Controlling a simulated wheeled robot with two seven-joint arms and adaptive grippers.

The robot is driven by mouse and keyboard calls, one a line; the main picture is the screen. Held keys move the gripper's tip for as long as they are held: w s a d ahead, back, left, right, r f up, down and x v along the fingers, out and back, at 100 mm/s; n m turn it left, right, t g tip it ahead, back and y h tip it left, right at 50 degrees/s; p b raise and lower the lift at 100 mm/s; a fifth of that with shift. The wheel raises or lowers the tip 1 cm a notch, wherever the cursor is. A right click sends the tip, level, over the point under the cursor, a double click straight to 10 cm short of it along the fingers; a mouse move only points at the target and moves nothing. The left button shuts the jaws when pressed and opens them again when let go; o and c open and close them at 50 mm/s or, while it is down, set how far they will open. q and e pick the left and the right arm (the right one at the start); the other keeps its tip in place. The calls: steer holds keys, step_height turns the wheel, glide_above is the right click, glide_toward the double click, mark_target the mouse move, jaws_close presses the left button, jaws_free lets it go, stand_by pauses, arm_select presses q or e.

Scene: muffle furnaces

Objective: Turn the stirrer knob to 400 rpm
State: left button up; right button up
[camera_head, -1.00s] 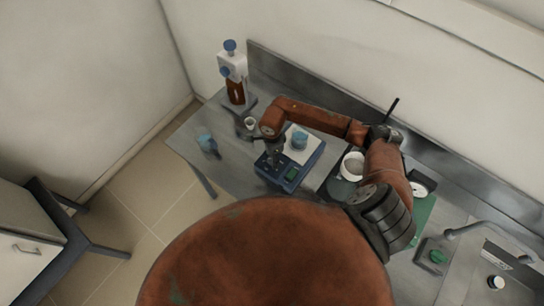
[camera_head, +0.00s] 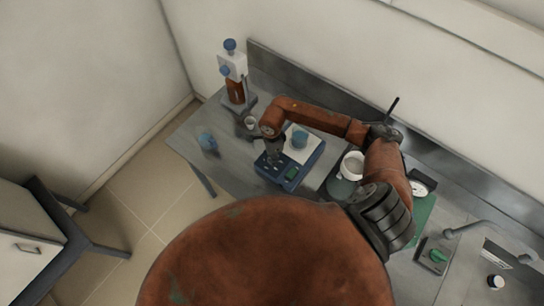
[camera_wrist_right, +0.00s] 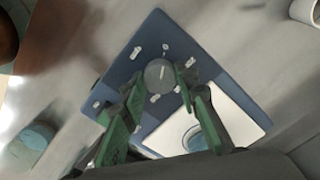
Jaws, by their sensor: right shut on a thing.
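The stirrer (camera_head: 313,160) is a blue box with a white top plate on the bench, and a blue beaker (camera_head: 299,140) stands on the plate. In the wrist view the grey round knob (camera_wrist_right: 159,76) with a pale pointer line sits on the blue panel (camera_wrist_right: 133,50). My right gripper (camera_wrist_right: 158,88) has its green fingers on either side of the knob and is shut on it. In the head view the right gripper (camera_head: 273,155) covers the knob. The display reading is too small to tell. My left gripper is not in view.
A brown bottle with a blue-topped dispenser (camera_head: 235,90) stands at the back left. A sink (camera_head: 470,280) is at the lower right.

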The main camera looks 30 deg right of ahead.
steer(key=m+b, duration=0.2)
steer(key=m, duration=0.3)
steer(key=shift+f+b, duration=0.1)
steer(key=shift+b, duration=0.2)
steer(key=m+b, duration=0.2)
steer(key=m, duration=0.8)
steer(key=shift+b, duration=0.4)
steer(key=m, duration=0.2)
steer(key=shift+m, duration=0.3)
steer(key=m, duration=0.6)
steer(key=shift+d, duration=0.1)
